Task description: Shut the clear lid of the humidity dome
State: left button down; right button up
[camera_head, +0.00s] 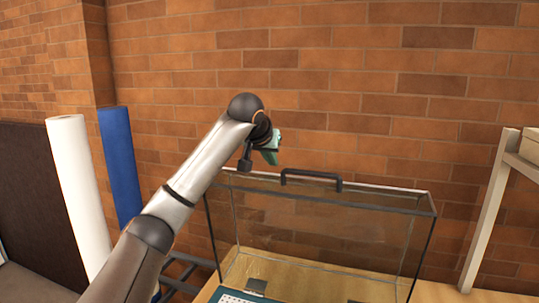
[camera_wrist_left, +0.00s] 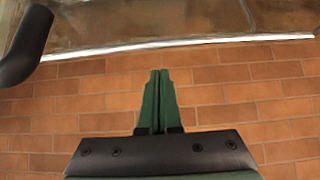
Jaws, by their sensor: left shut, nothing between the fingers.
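The humidity dome (camera_head: 421,250) is a clear box with dark edges in the lower right of the head view. Its clear lid (camera_head: 385,197) carries a black bar handle (camera_head: 311,174). From this angle I cannot tell how far the lid stands open. My left gripper (camera_head: 271,158) is shut and empty, above the back edge, left of the handle and apart from it. In the left wrist view, its green fingers (camera_wrist_left: 158,76) are together, close to the bright edge (camera_wrist_left: 180,44) of a clear pane; the black handle (camera_wrist_left: 24,45) is at upper left. My right gripper is out of view.
A brick wall (camera_head: 330,80) stands close behind the dome. A white roll (camera_head: 78,195) and a blue roll (camera_head: 120,165) stand at left. A pale shelf frame (camera_head: 485,215) with a box (camera_head: 531,146) is at right. A teal mat (camera_head: 234,297) lies at the bottom.

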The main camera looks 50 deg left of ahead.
pick_arm(q)
jog(key=f, duration=0.4)
jog(key=shift+w+a, duration=0.3)
jog(key=shift+w, duration=0.1)
jog(key=shift+s+d+f, duration=0.15)
jog(key=shift+s+d, duration=0.1)
jog(key=shift+s, duration=0.1)
